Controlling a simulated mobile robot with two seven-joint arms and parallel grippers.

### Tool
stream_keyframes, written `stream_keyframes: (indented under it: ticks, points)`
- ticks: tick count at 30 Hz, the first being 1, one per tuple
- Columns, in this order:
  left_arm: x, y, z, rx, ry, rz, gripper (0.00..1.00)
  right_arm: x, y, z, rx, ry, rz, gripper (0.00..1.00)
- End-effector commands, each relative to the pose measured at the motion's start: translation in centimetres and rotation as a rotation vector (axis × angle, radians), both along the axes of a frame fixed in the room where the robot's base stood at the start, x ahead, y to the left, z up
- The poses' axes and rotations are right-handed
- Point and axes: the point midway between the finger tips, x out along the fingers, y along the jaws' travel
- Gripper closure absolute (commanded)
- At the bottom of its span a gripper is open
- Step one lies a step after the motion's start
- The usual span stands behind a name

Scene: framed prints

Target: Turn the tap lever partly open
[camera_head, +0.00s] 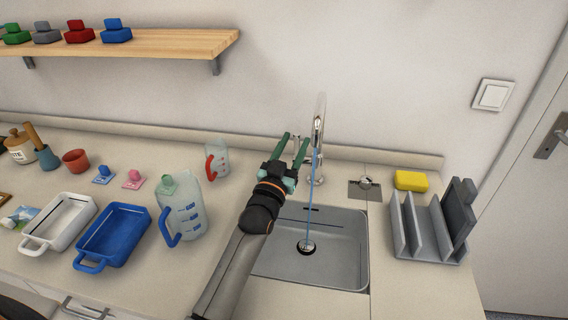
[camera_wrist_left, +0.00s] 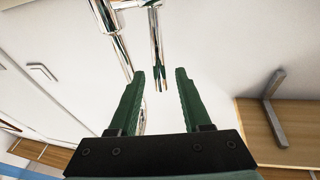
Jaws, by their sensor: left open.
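The chrome tap (camera_head: 319,130) stands behind the sink (camera_head: 345,250); it also shows in the left wrist view (camera_wrist_left: 112,30). A thin blue stream (camera_head: 313,190) runs from the tap down to the drain. My left gripper (camera_head: 297,137) is open just left of the tap. In the left wrist view, a slim chrome bar (camera_wrist_left: 155,45), seemingly the tap lever, ends between the open fingertips of the gripper (camera_wrist_left: 159,74). I cannot tell whether a finger touches it. My left forearm hides part of the sink's left side.
A clear jug with a blue handle (camera_head: 182,212) and a smaller red-handled jug (camera_head: 218,160) stand left of my arm. A yellow sponge (camera_head: 411,181) and a grey rack (camera_head: 428,232) are at the right. A wooden shelf (camera_head: 170,43) hangs upper left.

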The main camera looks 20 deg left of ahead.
Motion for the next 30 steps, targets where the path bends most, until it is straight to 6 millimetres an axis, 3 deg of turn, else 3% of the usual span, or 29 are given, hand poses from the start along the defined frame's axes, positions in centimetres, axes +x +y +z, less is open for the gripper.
stream_keyframes:
  ticks: [6, 12, 24, 30]
  points:
    - [-4.2, -0.2, -1.1, 0.0, 0.002, 0.0, 0.52, 0.0, 0.0, -0.2, 0.0, 0.001, 0.0, 0.24]
    - [-6.4, -0.3, -1.7, 0.0, 0.002, 0.0, 0.52, -0.1, 0.0, -0.3, -0.001, 0.005, 0.0, 0.24]
    - [-7.1, -0.4, -1.7, 0.0, 0.0, 0.0, 0.52, -0.1, 0.0, -0.3, -0.001, 0.006, 0.002, 0.24]
    - [-7.0, -0.2, -1.5, 0.021, -0.008, 0.008, 0.73, 0.0, 0.1, 0.0, 0.0, 0.005, 0.002, 0.24]
